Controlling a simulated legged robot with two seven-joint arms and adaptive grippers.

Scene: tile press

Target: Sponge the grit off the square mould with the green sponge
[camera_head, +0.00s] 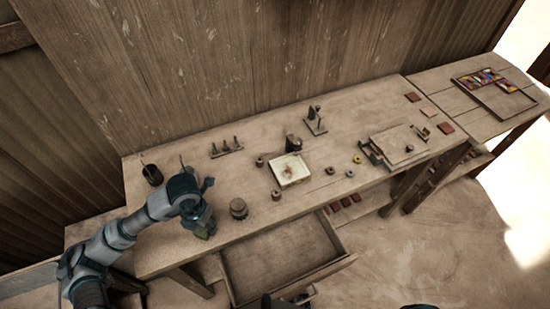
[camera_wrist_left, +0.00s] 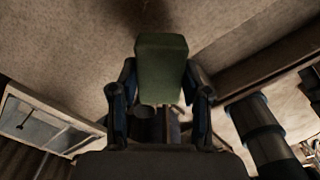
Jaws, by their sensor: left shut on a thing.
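The green sponge (camera_head: 203,235) is in my left gripper (camera_head: 199,225), at the front left of the workbench. In the left wrist view the sponge (camera_wrist_left: 161,65) stands out between the two fingers of the shut left gripper (camera_wrist_left: 160,94). The square mould (camera_head: 303,179) is a pale shallow tray near the middle of the bench. Brown grit (camera_head: 289,169) lies on its inside. The left gripper is well to the left of the mould and apart from it. I cannot make out my right gripper.
A round dark pot (camera_head: 238,209) stands between the left gripper and the mould. A dark cup (camera_head: 152,175) is at the back left, near a peg rack (camera_head: 226,149). An open drawer (camera_head: 283,262) juts out in front. A press-like stand (camera_head: 315,122) is behind the mould.

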